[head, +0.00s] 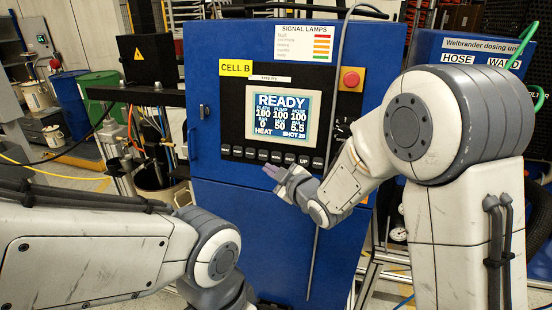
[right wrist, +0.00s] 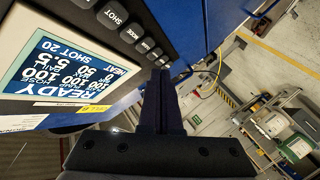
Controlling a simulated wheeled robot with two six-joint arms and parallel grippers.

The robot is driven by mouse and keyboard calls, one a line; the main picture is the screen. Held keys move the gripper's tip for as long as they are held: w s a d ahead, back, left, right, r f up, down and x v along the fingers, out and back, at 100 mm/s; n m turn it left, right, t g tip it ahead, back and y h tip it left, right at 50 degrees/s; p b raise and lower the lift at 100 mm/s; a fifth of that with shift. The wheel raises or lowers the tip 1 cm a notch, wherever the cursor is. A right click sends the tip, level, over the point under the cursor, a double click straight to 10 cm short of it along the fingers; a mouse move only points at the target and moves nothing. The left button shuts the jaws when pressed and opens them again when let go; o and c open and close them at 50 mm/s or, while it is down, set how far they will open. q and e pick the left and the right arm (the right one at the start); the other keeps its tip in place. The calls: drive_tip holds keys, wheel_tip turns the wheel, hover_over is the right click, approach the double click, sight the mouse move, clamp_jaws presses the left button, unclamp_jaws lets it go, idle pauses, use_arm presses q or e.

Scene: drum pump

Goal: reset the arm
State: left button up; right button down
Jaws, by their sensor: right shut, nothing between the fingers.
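My right gripper (head: 272,173) is shut and empty, in front of the blue cabinet just below the button row. In the right wrist view its closed fingers (right wrist: 161,80) point past the edge of the control panel, close to the end of the button row; I cannot tell whether they touch it. My right arm reaches in from the right, bent at the elbow. My left arm shows at the lower left, but its gripper is out of view. The control panel screen (head: 282,115) reads READY. It shows upside down in the right wrist view (right wrist: 60,68).
A pump frame (head: 120,95) with a bucket (head: 165,195) stands left. A second blue cabinet (head: 425,45) stands right. Drums (head: 98,90) stand farther back.

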drive_tip(key=s+d+f+m+g+h, duration=0.1)
drive_tip(key=s+g, duration=0.3)
drive_tip(key=s, duration=0.8)
drive_tip(key=s+d+f+m+g+h, duration=0.1)
drive_tip(key=s+f+m+g+h, duration=0.2)
drive_tip(key=s, duration=1)
drive_tip(key=s+d+f+m+g+h, duration=0.2)
drive_tip(key=s+g, duration=0.4)
drive_tip(key=s, duration=0.6)
drive_tip(key=shift+s+f+m+g+h, duration=0.3)
drive_tip(key=shift+m+g, duration=0.1)
